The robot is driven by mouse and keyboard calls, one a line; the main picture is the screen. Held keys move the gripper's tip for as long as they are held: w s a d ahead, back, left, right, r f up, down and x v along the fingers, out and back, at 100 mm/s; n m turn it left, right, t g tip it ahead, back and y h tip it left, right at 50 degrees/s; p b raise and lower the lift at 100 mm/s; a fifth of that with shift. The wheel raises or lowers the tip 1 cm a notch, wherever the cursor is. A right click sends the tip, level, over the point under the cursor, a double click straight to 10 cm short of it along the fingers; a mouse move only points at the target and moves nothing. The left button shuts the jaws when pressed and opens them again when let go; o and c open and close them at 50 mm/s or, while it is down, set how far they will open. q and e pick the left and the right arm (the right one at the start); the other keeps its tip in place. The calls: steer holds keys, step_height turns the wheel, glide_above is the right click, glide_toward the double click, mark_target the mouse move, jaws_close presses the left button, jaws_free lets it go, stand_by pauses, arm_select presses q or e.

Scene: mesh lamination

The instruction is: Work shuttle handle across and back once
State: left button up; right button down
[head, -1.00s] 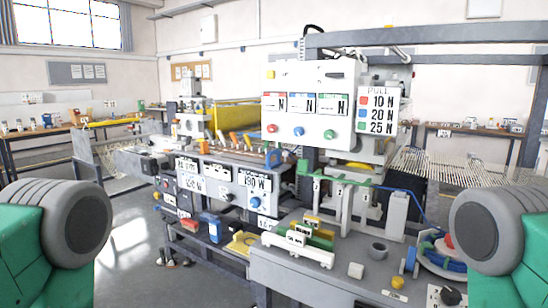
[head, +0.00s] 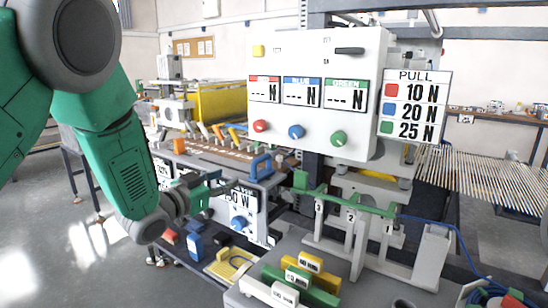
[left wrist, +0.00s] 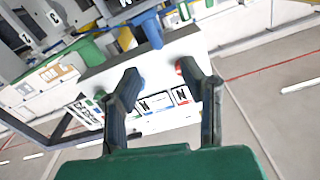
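A blue upright handle (head: 262,167) stands on the machine's front ledge. A green bar (head: 350,203) with a raised green end (head: 302,180) runs across grey posts marked 1, 2 and 3. I cannot tell for sure which of these is the shuttle handle. My left gripper (head: 218,182) is left of both, in front of the lower panel, apart from them in the picture. In the left wrist view its two dark fingers (left wrist: 165,80) are spread and hold nothing. The view there is tilted, with a white panel and a blue part (left wrist: 150,30) beyond the fingers. My right gripper is out of view.
A white panel (head: 318,90) with three displays and coloured knobs hangs above the work area. A pull sign (head: 415,105) is beside it. Numbered yellow, green and white blocks (head: 300,275) stand on the front table. White threads (head: 480,180) stretch at right.

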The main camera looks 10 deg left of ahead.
mark_target(252, 165)
arm_select(q)
steer(key=x, duration=1.2)
steer(key=shift+d+r+p, duration=0.15)
steer(key=shift+d+p, duration=0.15)
steer(key=shift+p, duration=0.05)
steer(key=shift+w+d, duration=0.1)
steer(key=shift+w, duration=0.5)
steer(key=shift+d, duration=0.15)
steer(key=shift+c, duration=1.3)
jaws_close()
